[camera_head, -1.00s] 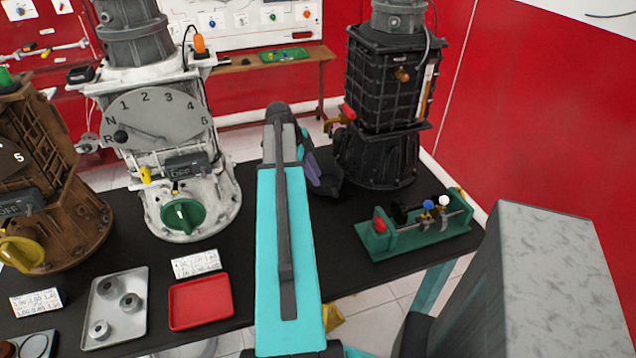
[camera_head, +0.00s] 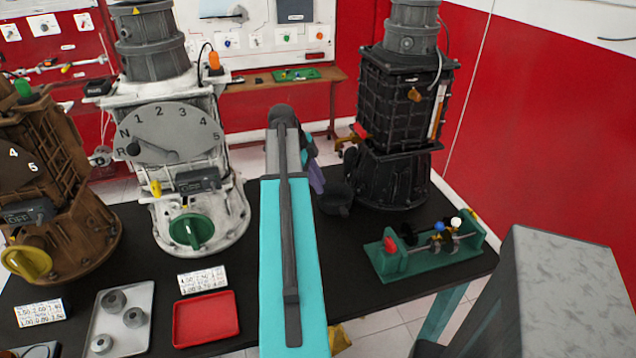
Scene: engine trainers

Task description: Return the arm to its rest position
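My arm, a teal and grey link, reaches from the bottom middle of the head view up over the black table (camera_head: 270,225). Its far end is near the black engine trainer (camera_head: 400,125). My gripper's fingers cannot be made out; the arm's end hides them, so I cannot tell whether anything is held.
A white engine trainer (camera_head: 200,100) with a green knob and a brown one (camera_head: 55,190) stand at left. A grey tray (camera_head: 135,318) with metal parts and an empty red tray (camera_head: 206,319) lie in front. A green fixture (camera_head: 425,250) is at right.

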